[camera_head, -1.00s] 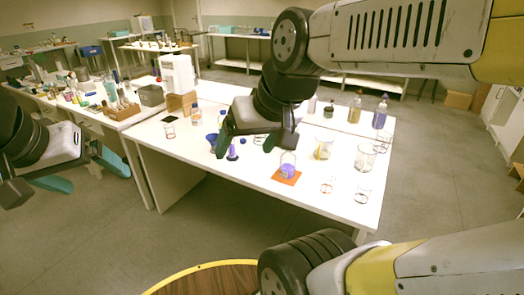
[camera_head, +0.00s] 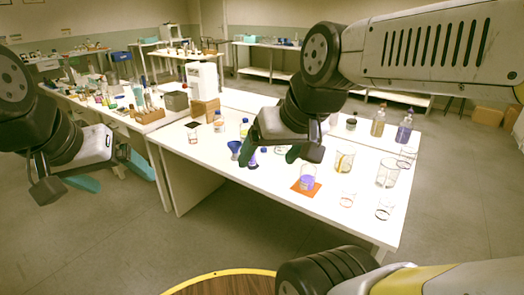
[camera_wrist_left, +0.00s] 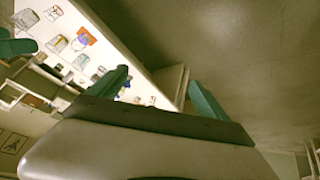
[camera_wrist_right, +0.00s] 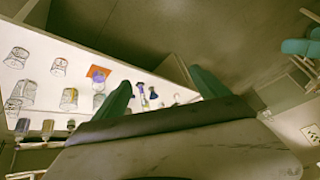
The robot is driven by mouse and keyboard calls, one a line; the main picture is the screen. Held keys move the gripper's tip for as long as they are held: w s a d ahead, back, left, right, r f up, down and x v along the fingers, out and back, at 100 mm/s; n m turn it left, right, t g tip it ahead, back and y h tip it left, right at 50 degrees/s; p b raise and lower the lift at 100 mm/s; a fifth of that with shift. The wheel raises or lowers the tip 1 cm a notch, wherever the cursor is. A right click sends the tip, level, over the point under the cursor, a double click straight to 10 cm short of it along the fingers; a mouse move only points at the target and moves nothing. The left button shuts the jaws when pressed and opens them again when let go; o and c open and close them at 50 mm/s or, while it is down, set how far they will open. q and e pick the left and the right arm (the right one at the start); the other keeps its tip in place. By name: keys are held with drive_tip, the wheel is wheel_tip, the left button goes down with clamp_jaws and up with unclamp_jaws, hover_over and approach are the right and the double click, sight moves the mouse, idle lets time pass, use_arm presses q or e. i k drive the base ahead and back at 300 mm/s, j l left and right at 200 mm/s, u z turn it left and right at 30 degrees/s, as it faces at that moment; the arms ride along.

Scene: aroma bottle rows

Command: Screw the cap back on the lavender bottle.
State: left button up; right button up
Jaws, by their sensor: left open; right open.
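A small bottle with purple-blue colour (camera_head: 263,160) stands on the white table, close beside my right gripper (camera_head: 270,153), which partly covers that area. It is likely the lavender bottle, but no label can be read. The right wrist view shows a purple-tinted bottle (camera_wrist_right: 142,92) between the fingers' lines of sight, some way off. I cannot single out a loose cap. My right gripper is open and empty above the table. My left gripper (camera_head: 108,172) is open and empty, left of the table and over the floor.
A blue funnel (camera_head: 234,146) and a bottle with yellow liquid (camera_head: 244,128) stand left of my right gripper. A beaker with purple liquid (camera_head: 308,180) sits on an orange mat (camera_head: 298,190). Glass beakers (camera_head: 387,174) stand at right. Purple bottle (camera_head: 404,130) stands at the back right.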

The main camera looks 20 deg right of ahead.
sight(308, 175)
drive_tip(key=i+j+z, duration=0.1)
drive_tip(key=i+z, duration=0.25)
drive_tip(key=i, duration=0.2)
drive_tip(key=i+j+z, duration=0.35)
drive_tip(key=i, duration=0.2)
drive_tip(key=i+j+z, duration=0.35)
drive_tip(key=i, duration=0.2)
